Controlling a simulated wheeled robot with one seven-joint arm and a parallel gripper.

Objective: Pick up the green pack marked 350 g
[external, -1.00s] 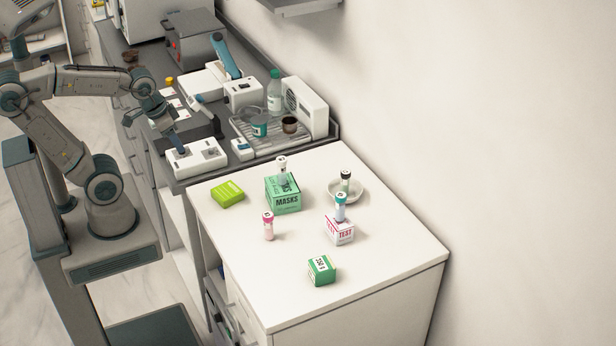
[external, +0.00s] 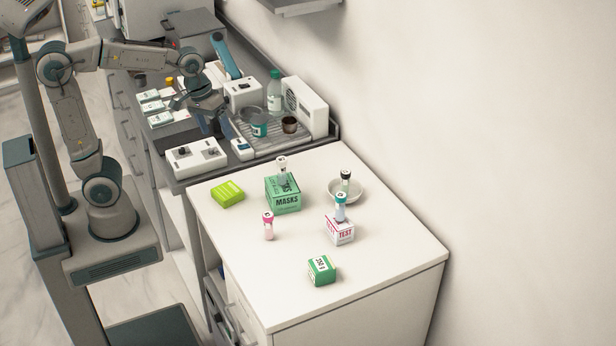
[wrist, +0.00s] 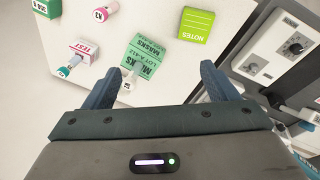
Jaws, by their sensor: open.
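The green pack marked 350 g (external: 321,271) stands on the front part of the white table top (external: 290,313), with a white label band. It also shows at the top left corner of the wrist view (wrist: 48,8), partly cut off by the frame edge. My gripper (external: 215,132) is over the grey counter beside the white table, well away from the pack. In the wrist view my gripper (wrist: 158,78) has its two blue fingers spread wide with nothing between them.
On the table are a green masks box (external: 283,198) with a tube, a lime notes pack (external: 228,194), a pink-capped tube (external: 268,228), a test box (external: 339,234) with a tube on it, and a bowl (external: 358,193) with a tube. White devices crowd the counter.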

